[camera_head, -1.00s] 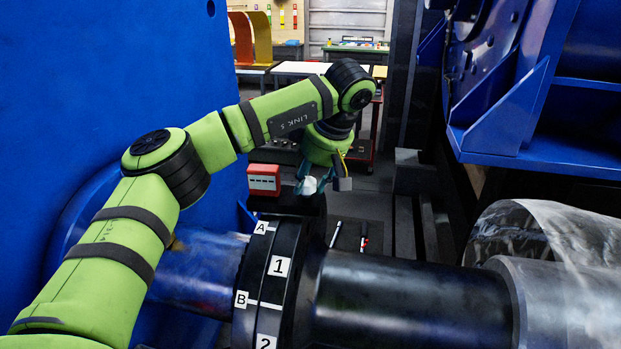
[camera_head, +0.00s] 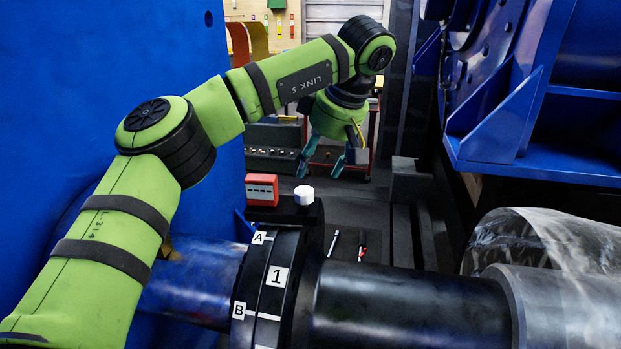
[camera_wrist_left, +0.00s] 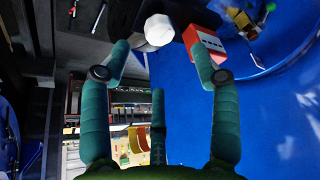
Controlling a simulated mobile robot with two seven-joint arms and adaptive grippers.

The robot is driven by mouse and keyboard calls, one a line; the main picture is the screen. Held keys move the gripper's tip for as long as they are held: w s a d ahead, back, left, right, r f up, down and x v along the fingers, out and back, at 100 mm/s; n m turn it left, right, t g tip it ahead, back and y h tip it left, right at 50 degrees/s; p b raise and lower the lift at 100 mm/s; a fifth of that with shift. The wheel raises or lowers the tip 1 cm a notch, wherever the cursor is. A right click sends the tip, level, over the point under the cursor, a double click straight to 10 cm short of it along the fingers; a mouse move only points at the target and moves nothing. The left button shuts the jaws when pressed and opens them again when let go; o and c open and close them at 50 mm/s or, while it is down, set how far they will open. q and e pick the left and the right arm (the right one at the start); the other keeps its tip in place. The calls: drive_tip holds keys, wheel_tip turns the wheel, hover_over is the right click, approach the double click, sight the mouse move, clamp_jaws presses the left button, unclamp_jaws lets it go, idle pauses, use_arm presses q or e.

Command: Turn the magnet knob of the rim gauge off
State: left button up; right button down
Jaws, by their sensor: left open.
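The rim gauge sits on top of the black coupling rim. It shows a red box (camera_head: 262,189) with a pale display strip, a black block (camera_head: 290,209) and a white faceted magnet knob (camera_head: 304,195). My left gripper (camera_head: 321,168) is open and empty, above and slightly behind the knob, apart from it. In the left wrist view the knob (camera_wrist_left: 158,30) lies just beyond and between the spread teal fingertips (camera_wrist_left: 158,48). The red box (camera_wrist_left: 208,45) is beside the right finger there, partly covered by it. My right gripper is not in view.
The black coupling (camera_head: 272,290) with labels A, B and 1 joins a dark shaft (camera_head: 405,300). A blue housing wall (camera_head: 110,80) stands left, a blue machine frame (camera_head: 540,110) right. Pen-like tools (camera_head: 362,246) lie on a dark surface behind the shaft.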

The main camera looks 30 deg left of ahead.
use_arm(q)
drive_tip(key=v, duration=0.4)
drive_tip(key=shift+f, duration=0.1)
drive_tip(key=n+t+h+b, duration=0.3)
drive_tip(key=n+h+b, duration=0.35)
drive_tip(key=n, duration=1.15)
approach(302, 190)
wheel_tip(302, 190, down, 3)
drive_tip(key=d, duration=0.1)
drive_tip(key=shift+y, duration=0.55)
drive_tip(key=p+x, duration=0.1)
drive_tip(key=x, duration=0.1)
drive_tip(key=w+p+x, duration=0.1)
drive_tip(key=x, duration=0.2)
drive_tip(key=shift+w+d, duration=0.1)
drive_tip(key=shift+w+d+f, duration=0.1)
drive_tip(key=shift+w+f, duration=0.1)
drive_tip(key=shift+f, duration=0.4)
